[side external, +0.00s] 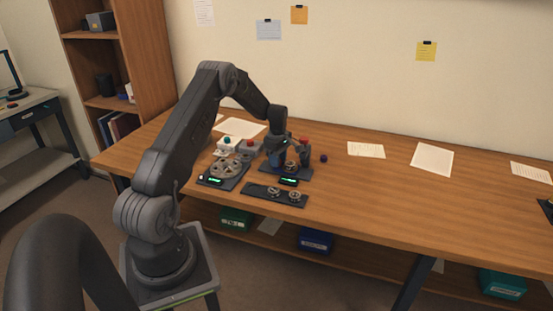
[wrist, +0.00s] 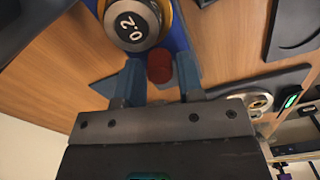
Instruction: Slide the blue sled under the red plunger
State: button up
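The blue sled (wrist: 178,38) shows at the top of the wrist view. It bears a round metal weight marked 0.2 (wrist: 131,27). A short red cylinder (wrist: 160,67) stands at the sled's near end, between my fingertips. In the side view, my gripper (side external: 276,160) points down over a dark base plate (side external: 298,173). The red plunger (side external: 304,141) tops a grey post just right of my gripper. The sled is mostly hidden by the gripper there.
A dark plate with a grey wheel (side external: 226,167) lies left of the gripper. Another dark plate with round parts (side external: 262,192) lies in front. The table's right side is mostly clear, with papers (side external: 432,159).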

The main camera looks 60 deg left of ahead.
jog(key=shift+o, duration=1.4)
notch_tip(320, 180, up, 14)
jog(key=shift+f, duration=0.1)
